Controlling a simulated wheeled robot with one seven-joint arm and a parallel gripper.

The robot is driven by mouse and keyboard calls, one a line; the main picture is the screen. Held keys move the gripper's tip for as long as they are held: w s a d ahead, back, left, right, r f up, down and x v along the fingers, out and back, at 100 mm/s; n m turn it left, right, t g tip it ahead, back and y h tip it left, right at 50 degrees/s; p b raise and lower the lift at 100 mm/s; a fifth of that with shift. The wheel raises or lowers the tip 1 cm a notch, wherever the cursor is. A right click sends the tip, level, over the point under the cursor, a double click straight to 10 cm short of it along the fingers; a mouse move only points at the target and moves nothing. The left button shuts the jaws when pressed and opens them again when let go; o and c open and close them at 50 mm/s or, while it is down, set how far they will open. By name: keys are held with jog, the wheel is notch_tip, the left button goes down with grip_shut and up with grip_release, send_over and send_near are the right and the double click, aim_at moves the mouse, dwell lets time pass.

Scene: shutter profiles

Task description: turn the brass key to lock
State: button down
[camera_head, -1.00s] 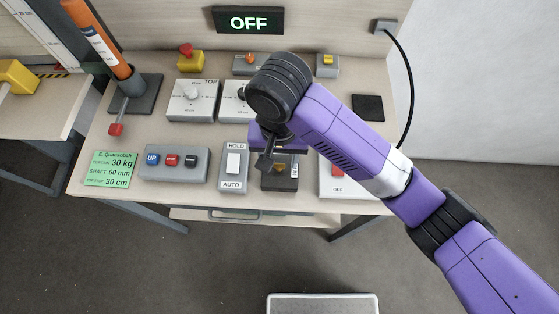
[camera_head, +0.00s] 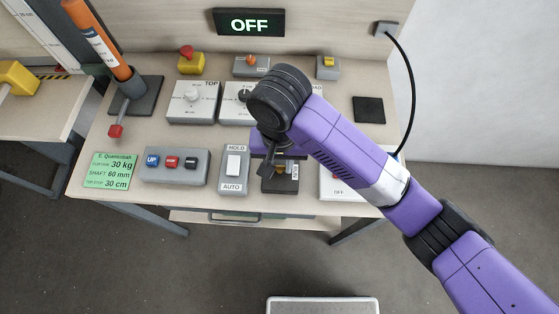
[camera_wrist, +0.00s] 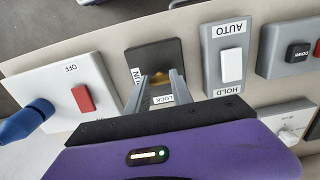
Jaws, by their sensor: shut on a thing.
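The black key switch box (camera_wrist: 151,58) is at the upper middle of the wrist view, with RUN and LOCK labels partly visible. The brass key (camera_wrist: 159,77) shows as a small golden patch between my fingers; its angle cannot be made out. My gripper (camera_wrist: 162,92) is shut on the key, one finger on either side. In the head view my gripper (camera_head: 276,163) is over the box (camera_head: 281,181), and my arm hides the key and much of the box there.
The HOLD/AUTO switch (camera_head: 233,166) is close on the left. A button box (camera_head: 176,164) is further left. The display (camera_head: 249,22) reads OFF.

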jog(key=n+p, duration=0.1)
jog(key=n, duration=0.3)
jog(key=shift+r+p, duration=0.1)
jog(key=shift+p, duration=0.25)
jog(key=n+p, duration=0.1)
jog(key=n, duration=0.3)
jog(key=shift+n, duration=0.4)
jog(key=n+p, duration=0.1)
jog(key=n, duration=0.7)
jog(key=shift+n, duration=0.6)
jog(key=c, duration=1.1)
grip_release()
